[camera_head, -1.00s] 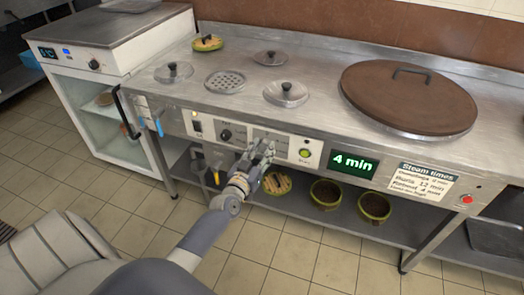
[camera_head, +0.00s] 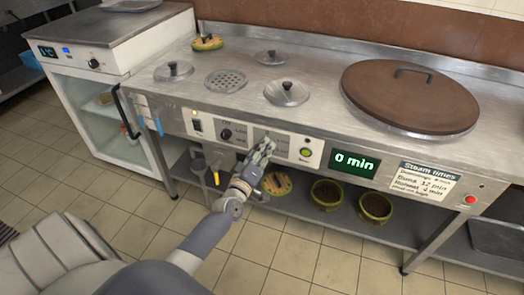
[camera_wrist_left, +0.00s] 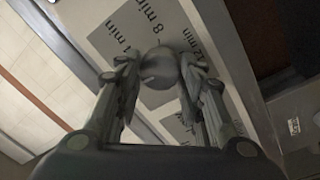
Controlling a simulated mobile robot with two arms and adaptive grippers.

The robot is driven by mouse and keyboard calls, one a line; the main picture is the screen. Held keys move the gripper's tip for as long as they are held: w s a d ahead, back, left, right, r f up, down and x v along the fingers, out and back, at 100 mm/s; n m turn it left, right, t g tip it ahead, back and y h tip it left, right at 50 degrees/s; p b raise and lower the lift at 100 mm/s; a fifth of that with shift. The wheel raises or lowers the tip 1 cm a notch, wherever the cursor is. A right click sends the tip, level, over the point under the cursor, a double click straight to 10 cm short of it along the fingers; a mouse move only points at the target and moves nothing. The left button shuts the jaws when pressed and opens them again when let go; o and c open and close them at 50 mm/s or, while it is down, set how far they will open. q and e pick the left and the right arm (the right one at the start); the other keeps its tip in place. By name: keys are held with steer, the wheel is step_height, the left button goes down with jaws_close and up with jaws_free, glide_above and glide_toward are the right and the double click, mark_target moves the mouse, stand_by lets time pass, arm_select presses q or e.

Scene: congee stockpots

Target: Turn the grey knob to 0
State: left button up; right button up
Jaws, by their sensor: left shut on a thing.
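The grey knob (camera_wrist_left: 158,66) is round and sits on the panel plate (camera_wrist_left: 110,40), which carries "4 min", "8 min" and "12 min" labels. In the left wrist view the two fingers of my left gripper (camera_wrist_left: 160,78) are shut on the knob from both sides. In the head view my left gripper (camera_head: 265,145) is at the front panel, and its fingers hide the knob. The green display (camera_head: 354,163) to the right of it reads "0 min". The knob's pointer cannot be made out. My right gripper is not in view.
A black knob (camera_head: 226,134) is left of my gripper, and a green button (camera_head: 306,153) is right of it. A steam times sign (camera_head: 424,179) and a red button (camera_head: 470,199) are farther right. Bowls (camera_head: 326,193) stand on the shelf below. A big brown lid (camera_head: 410,97) covers the counter's right.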

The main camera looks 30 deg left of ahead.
arm_select(q)
steer(key=shift+a+n, duration=0.1)
steer(key=shift+n, duration=0.5)
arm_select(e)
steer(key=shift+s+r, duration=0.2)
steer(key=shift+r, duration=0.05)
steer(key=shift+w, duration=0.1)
arm_select(q)
steer(key=o, duration=1)
steer(key=shift+c, duration=0.2)
steer(key=shift+o, duration=0.5)
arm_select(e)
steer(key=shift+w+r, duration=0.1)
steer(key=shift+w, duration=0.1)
arm_select(q)
steer(key=v, duration=1.2)
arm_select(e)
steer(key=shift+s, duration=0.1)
arm_select(q)
steer(key=shift+f, duration=0.1)
